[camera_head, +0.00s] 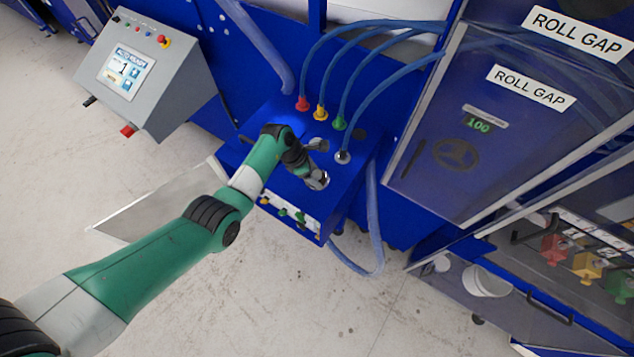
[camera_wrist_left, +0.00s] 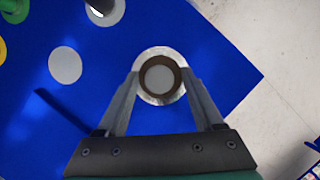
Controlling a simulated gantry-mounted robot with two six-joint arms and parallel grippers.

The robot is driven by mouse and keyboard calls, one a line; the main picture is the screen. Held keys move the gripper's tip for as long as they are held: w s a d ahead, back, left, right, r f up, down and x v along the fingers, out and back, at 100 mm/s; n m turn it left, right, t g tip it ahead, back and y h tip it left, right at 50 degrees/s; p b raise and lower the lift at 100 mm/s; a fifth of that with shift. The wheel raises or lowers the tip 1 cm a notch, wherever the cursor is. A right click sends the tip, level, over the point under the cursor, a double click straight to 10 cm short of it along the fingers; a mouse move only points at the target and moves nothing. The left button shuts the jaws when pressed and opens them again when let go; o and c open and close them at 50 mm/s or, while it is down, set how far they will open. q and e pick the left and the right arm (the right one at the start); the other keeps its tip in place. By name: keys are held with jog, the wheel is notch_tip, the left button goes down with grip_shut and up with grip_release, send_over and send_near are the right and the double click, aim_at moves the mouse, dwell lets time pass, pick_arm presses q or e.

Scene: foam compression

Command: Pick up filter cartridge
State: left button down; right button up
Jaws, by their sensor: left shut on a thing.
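The filter cartridge (camera_wrist_left: 159,79) shows in the left wrist view as a round piece with a brown rim and a pale grey centre. It sits within a light metallic ring (camera_wrist_left: 142,93) on the top of a blue box. My left gripper (camera_wrist_left: 159,78) has one finger on each side of the cartridge and is shut on it. In the head view my left gripper (camera_head: 319,178) points down at the front right of the blue box (camera_head: 340,196), and the arm and fingers mostly hide the cartridge. My right gripper is not in view.
Blue hoses end in red (camera_head: 303,103), yellow (camera_head: 321,112), green (camera_head: 338,123) and grey (camera_head: 343,156) fittings on the box, close to my left gripper. A grey control panel (camera_head: 140,72) stands at the left. A clear-doored cabinet (camera_head: 430,150) stands at the right. Open floor (camera_head: 290,310) lies in front.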

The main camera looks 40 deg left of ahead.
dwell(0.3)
pick_arm(q)
jog(key=shift+r, duration=0.55)
notch_tip(320, 180, up, 17)
jog(key=shift+p, duration=0.45)
jog(key=shift+p, duration=0.5)
